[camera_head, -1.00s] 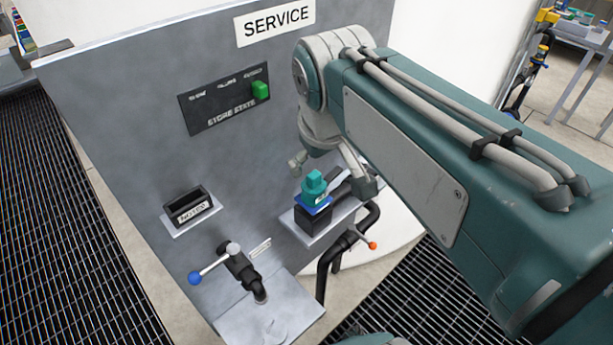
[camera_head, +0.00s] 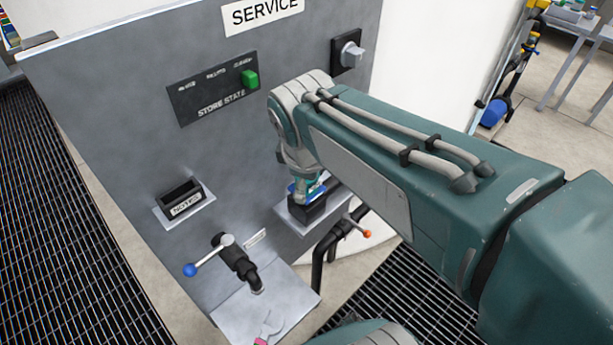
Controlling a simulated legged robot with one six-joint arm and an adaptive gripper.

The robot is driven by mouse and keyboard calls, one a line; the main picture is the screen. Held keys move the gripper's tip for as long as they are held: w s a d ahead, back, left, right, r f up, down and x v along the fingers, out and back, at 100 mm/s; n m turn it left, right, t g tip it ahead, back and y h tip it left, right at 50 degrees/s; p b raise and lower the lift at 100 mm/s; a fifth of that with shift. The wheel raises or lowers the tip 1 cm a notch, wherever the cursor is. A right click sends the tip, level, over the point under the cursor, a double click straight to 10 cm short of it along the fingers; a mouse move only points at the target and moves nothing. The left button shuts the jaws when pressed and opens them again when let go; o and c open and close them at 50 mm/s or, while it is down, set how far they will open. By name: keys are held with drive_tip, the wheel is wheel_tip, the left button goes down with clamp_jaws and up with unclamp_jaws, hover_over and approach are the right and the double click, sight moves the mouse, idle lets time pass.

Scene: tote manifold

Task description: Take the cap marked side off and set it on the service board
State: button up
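The grey service board (camera_head: 120,130) stands upright in front of me under a SERVICE sign (camera_head: 262,10). A small blue-and-teal piece (camera_head: 311,192) sits on a black block (camera_head: 306,211) on a grey ledge (camera_head: 290,222) low on the board. I cannot read a "side" marking on it, so I cannot tell whether it is the cap. My gripper (camera_head: 303,178) is directly above this piece, at or very near its top. My arm hides most of the fingers, so their opening and any contact are unclear.
A pipe valve with a blue-knobbed lever (camera_head: 208,258) stands left of the ledge. An orange-tipped valve (camera_head: 354,231) is close on its right. A NOTES holder (camera_head: 183,203), a STORE STATE panel (camera_head: 213,93) and a grey knob (camera_head: 350,54) are on the board.

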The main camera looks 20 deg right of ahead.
drive_tip(key=w+d+f+n+g+h, duration=0.2)
drive_tip(key=w+f+n+h, duration=0.1)
drive_tip(key=w+n, duration=0.8)
drive_tip(key=shift+n, duration=0.6)
drive_tip(key=x, duration=0.7)
drive_tip(key=s+x, duration=0.1)
drive_tip(key=x, duration=0.2)
drive_tip(key=shift+a+f, duration=0.35)
drive_tip(key=shift+f, duration=0.15)
drive_tip(key=shift+s, duration=0.1)
drive_tip(key=c, duration=1.1)
